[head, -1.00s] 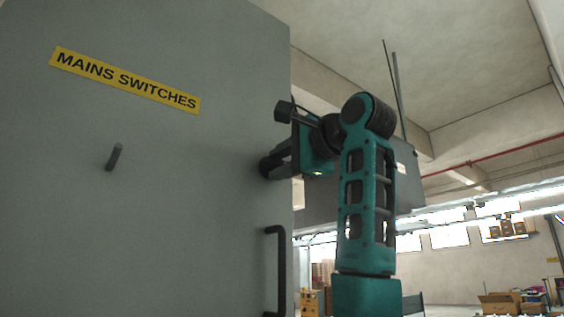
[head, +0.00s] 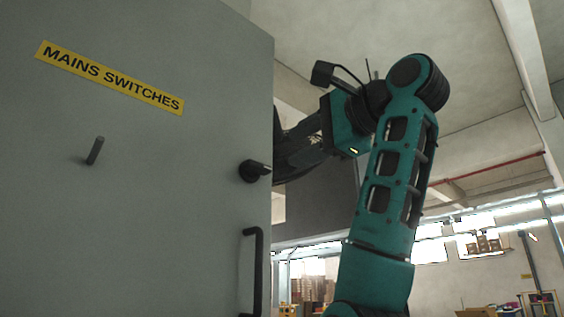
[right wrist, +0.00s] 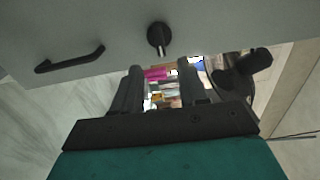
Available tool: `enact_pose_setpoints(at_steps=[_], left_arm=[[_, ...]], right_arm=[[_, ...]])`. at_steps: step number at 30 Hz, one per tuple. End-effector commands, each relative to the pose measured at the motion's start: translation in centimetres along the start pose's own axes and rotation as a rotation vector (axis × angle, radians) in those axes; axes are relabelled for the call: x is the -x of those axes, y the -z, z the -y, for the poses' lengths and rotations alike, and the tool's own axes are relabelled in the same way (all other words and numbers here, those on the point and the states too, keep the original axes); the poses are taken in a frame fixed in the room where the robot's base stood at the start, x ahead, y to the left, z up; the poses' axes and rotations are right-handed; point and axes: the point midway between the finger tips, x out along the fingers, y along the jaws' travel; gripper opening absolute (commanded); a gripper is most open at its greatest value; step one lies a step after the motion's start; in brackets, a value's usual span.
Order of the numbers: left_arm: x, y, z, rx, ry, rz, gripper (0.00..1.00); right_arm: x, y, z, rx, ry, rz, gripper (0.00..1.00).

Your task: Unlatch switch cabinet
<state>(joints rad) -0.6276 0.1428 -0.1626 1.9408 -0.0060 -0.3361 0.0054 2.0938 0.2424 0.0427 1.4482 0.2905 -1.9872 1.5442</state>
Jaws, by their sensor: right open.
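The grey switch cabinet (head: 150,220) fills the left of the head view, with its yellow "MAINS SWITCHES" label (head: 110,77). A black latch knob (head: 253,171) sits near the door's right edge, its lever pointing right. The knob also shows at the top of the right wrist view (right wrist: 158,38). A black bar handle (head: 256,272) is below it. My right gripper (head: 283,152) is just right of the door edge, apart from the knob; its fingertips are partly hidden in the head view. In the wrist view its fingers (right wrist: 160,82) are apart and empty. My left gripper is not in view.
A small dark peg (head: 95,151) sticks out of the door's left part. The bar handle also shows in the wrist view (right wrist: 70,59). Shelves and boxes stand far back at the lower right. There is free room right of the cabinet.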

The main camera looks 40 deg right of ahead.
Motion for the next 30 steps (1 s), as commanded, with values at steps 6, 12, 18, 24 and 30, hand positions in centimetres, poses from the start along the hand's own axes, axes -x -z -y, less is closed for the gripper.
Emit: enact_pose_setpoints(at_steps=[6,12,18,24,30], left_arm=[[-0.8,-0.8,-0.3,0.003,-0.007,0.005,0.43],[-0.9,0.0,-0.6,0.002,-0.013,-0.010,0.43],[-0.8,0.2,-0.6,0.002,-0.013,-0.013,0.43],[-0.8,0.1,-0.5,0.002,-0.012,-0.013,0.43],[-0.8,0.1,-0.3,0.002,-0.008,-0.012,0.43]], right_arm=[[1.7,0.0,-0.2,0.000,-0.001,-0.001,0.43],[1.9,0.0,-0.1,0.000,-0.002,0.000,0.43],[1.8,0.0,-0.1,0.000,-0.002,0.000,0.43],[1.8,0.0,-0.1,-0.001,-0.002,-0.001,0.43],[1.8,0.0,-0.1,-0.001,-0.001,-0.001,0.43]])
